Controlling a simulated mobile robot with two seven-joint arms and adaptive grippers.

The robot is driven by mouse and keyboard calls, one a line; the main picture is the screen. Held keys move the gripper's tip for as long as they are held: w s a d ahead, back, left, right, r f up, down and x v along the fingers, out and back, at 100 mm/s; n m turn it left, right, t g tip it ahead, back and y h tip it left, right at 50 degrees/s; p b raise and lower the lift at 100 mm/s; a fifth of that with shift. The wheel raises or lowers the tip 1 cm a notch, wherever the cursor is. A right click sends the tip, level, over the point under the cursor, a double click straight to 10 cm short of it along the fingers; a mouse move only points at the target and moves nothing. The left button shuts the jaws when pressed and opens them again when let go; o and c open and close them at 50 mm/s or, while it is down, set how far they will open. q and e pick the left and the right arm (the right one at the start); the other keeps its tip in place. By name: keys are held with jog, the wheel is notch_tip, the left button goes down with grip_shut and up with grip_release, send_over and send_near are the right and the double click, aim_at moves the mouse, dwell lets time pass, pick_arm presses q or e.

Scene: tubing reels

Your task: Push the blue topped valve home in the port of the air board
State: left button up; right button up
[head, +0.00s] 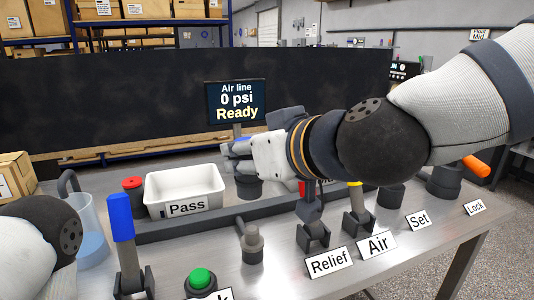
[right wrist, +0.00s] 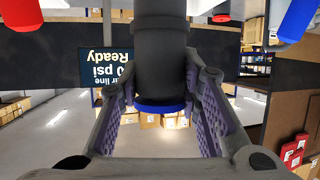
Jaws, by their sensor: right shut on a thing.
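The blue-topped valve is between the fingers of my right gripper (head: 238,156). Only a sliver of its blue top (head: 243,139) shows in the head view. In the right wrist view, which is upside down, its blue rim (right wrist: 160,106) and dark body (right wrist: 160,65) stand upright between the two fingers (right wrist: 158,92), shut on it. A black round base (head: 248,187) shows directly below the gripper. The port itself is hidden, and I cannot tell how deep the valve sits. The display (head: 237,103) reads "Air line 0 psi Ready". My left gripper is out of view.
A white "Pass" tray (head: 186,188) and a red-topped part (head: 133,190) stand left of the gripper. A dark rail (head: 190,226) crosses the bench.

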aim_at(256, 189)
jog(key=shift+s+d, duration=0.1)
jog(key=shift+s, duration=0.05)
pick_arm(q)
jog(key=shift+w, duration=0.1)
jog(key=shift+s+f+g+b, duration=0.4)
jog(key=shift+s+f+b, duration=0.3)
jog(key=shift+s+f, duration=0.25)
pick_arm(e)
jog(key=shift+f, duration=2.85)
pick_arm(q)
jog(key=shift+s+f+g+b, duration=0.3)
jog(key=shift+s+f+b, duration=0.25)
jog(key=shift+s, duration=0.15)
pick_arm(e)
jog(key=shift+f, duration=2.05)
jog(key=shift+f, duration=0.1)
jog(key=o, duration=1.3)
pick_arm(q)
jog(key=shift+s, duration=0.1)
